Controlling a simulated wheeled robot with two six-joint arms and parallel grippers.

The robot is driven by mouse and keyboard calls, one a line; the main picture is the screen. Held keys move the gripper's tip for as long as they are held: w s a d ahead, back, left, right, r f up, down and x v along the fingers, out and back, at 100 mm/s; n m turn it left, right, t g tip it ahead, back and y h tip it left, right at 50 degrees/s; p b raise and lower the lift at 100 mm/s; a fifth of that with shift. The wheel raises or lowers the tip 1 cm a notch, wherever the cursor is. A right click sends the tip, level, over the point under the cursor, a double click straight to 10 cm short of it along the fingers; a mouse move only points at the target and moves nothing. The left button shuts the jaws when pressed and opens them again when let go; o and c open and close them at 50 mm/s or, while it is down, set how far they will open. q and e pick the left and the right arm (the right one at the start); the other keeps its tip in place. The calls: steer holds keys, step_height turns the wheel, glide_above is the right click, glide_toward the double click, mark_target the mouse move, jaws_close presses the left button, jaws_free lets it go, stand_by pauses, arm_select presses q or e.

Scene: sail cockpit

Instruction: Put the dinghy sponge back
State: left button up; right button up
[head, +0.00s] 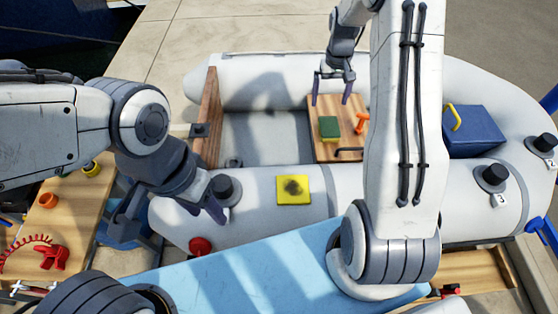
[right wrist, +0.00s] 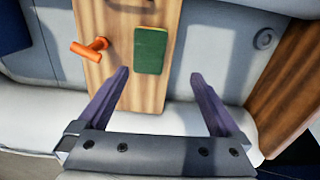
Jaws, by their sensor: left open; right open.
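A green block that looks like the dinghy sponge (head: 329,127) lies on the wooden seat board (head: 328,152) inside the grey dinghy. It also shows in the right wrist view (right wrist: 151,50), flat on the board (right wrist: 115,92). My right gripper (head: 331,98) is open and empty above the board, just behind the sponge in the head view. In the right wrist view its two fingers (right wrist: 160,76) stand apart with the sponge beyond their tips. My left gripper (head: 172,212) is open and empty near the dinghy's near tube, at the left.
An orange handle (head: 361,122) stands on the board right of the sponge. A blue box (head: 473,132) sits at the right. Black fittings (head: 225,190) stick up from the tube.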

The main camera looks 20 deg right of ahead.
steer(key=s+a+r+n, duration=0.2)
steer(key=s+a+r, duration=0.25)
steer(key=a, duration=0.55)
steer(key=s+a+r+n, duration=0.25)
steer(key=a+r, duration=0.25)
steer(key=a, duration=0.4)
steer(key=s+a+r+n, duration=0.1)
steer(key=s+a, duration=0.2)
steer(key=s, duration=0.5)
steer(key=s+a+n, duration=0.2)
steer(key=s+a, duration=0.1)
steer(key=s, duration=0.5)
steer(key=s+a+r+n+y, duration=0.1)
steer(key=s+a+n, duration=0.1)
steer(key=s, duration=0.5)
steer(key=shift+s+a+r, duration=0.35)
steer(key=shift+s+a, duration=0.05)
steer(key=shift+a, duration=0.2)
